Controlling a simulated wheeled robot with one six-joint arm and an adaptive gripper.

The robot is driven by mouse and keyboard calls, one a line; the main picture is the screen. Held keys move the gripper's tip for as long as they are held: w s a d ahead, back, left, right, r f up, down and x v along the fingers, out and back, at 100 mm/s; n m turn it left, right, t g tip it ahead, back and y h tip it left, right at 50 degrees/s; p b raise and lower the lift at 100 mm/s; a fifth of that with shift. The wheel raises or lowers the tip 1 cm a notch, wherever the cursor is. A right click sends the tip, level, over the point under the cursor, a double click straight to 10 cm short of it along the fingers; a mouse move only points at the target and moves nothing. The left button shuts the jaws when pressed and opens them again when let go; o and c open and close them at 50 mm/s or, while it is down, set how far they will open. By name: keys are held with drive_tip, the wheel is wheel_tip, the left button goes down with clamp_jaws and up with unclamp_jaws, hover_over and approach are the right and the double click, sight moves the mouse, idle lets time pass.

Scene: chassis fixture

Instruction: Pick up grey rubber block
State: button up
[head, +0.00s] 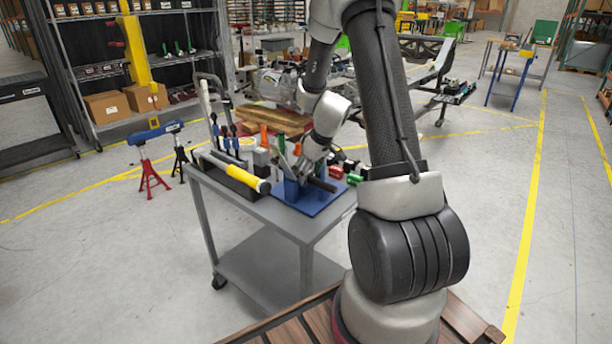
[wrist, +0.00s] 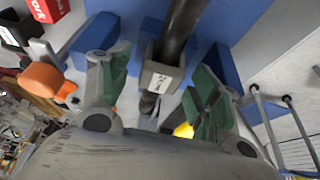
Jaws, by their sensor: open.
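A small grey block (wrist: 162,77) with a white label shows in the wrist view, at the end of a black bar (wrist: 181,28). It lies between the green-padded fingers of my gripper (wrist: 160,88), with gaps at both sides. My gripper is open, its fingers apart. In the head view my gripper (head: 306,172) is low over the blue plate (head: 322,204) on the cart. There the block between the fingers is hidden by the gripper, and the black bar (head: 322,184) sticks out at the right.
Blue upright blocks (wrist: 222,60) stand around the grey block. The grey cart (head: 255,205) also carries a yellow-handled tool (head: 248,178) at left, several upright tools, and red (head: 336,172) and green (head: 354,179) items behind. The floor right of the cart is open.

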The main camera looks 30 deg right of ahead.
drive_tip(key=shift+w+f, duration=0.2)
drive_tip(key=shift+f, duration=0.2)
drive_tip(key=shift+c, duration=0.5)
drive_tip(key=c, duration=1.1)
wheel_tip(320, 180, up, 10)
drive_tip(key=shift+r, duration=0.1)
